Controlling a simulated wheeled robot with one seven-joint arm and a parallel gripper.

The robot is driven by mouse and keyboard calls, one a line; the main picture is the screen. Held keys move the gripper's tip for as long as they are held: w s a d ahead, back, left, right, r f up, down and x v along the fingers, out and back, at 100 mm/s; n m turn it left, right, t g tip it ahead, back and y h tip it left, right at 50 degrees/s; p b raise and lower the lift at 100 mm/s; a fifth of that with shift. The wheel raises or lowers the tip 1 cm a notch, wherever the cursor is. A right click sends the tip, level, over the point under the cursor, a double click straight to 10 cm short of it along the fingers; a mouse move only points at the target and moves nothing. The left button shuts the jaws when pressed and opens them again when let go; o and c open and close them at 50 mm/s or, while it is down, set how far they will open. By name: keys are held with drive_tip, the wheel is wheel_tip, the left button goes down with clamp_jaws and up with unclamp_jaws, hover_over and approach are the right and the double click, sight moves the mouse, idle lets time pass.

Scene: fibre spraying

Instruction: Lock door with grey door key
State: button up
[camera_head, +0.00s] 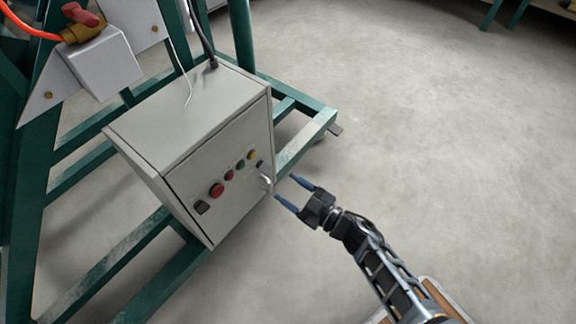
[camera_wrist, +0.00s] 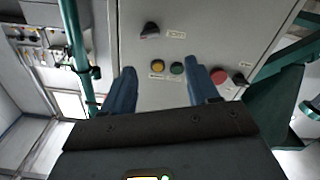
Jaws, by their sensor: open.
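A grey control cabinet (camera_head: 190,115) stands at the left in the head view, and its door (camera_head: 235,200) is closed or nearly so. A small pale grey piece (camera_head: 267,182), which may be the key, sticks out near the door's right edge; its shape is too small to tell. My gripper (camera_head: 284,187) is open and empty, just right of that piece, with its blue fingers pointing at the door. In the wrist view my gripper (camera_wrist: 162,75) shows spread fingers before the door (camera_wrist: 195,22). I cannot make out the key there; my gripper body may hide it.
The door carries a black knob (camera_wrist: 150,30), a yellow button (camera_wrist: 157,65), a green button (camera_wrist: 176,68) and red buttons (camera_head: 216,190). A green frame (camera_head: 90,260) surrounds the cabinet. Open concrete floor (camera_head: 430,130) lies to the right.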

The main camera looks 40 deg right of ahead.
sight(268, 170)
drive_tip(key=b+x, duration=0.1)
drive_tip(key=x, duration=0.2)
drive_tip(key=d+b+x, duration=0.1)
drive_tip(key=x, duration=0.1)
drive_tip(key=f+b+x, duration=0.1)
drive_tip(key=x, duration=0.2)
drive_tip(key=shift+w+d, duration=0.2)
drive_tip(key=shift+w, duration=0.35)
drive_tip(key=c, duration=1)
